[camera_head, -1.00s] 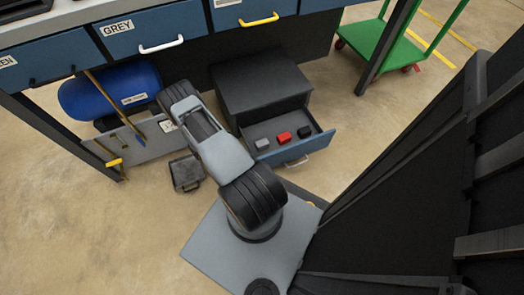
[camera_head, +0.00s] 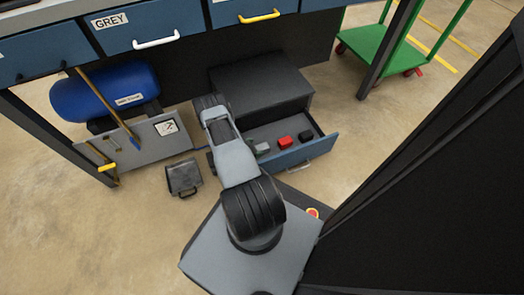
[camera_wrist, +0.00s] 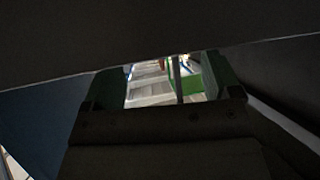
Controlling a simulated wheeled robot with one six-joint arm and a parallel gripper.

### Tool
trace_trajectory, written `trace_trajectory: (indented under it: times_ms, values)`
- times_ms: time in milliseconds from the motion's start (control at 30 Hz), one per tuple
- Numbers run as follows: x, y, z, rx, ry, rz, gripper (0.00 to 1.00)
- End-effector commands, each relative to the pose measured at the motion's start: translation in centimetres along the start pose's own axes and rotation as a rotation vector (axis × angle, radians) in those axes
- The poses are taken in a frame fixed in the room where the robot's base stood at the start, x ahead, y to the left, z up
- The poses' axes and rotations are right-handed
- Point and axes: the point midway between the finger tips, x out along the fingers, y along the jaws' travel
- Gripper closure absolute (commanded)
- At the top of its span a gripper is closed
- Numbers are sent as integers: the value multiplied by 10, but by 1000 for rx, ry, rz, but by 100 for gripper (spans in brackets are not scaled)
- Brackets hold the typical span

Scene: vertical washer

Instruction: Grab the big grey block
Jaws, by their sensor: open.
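A grey block (camera_head: 263,148) lies at the left in the open drawer (camera_head: 325,150) of a black cabinet, left of a red block (camera_head: 284,142) and a black block (camera_head: 305,135). In the head view my arm stands just left of the drawer and hides my gripper, so its exact distance from the grey block cannot be told. In the wrist view my gripper (camera_wrist: 160,84) is open, with a gap between its two dark fingers. The gap shows pale floor and something green. No block can be made out there.
The black cabinet (camera_head: 262,82) stands behind the drawer, under a workbench with blue drawers (camera_head: 135,38). A dark case (camera_head: 184,177) lies on the floor to the left, near a blue cylinder (camera_head: 105,92) and a grey tool board (camera_head: 125,147). A green cart (camera_head: 382,52) stands at upper right.

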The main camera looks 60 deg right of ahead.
Motion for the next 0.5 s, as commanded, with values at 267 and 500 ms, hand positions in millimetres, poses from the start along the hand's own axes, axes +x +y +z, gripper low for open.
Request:
trace_trajectory:
  times_ms: [267, 500]
  values:
    - [34, 1, 3, 0, 0, 2, 17]
    - [36, 1, 1, -1, 0, 0, 17]
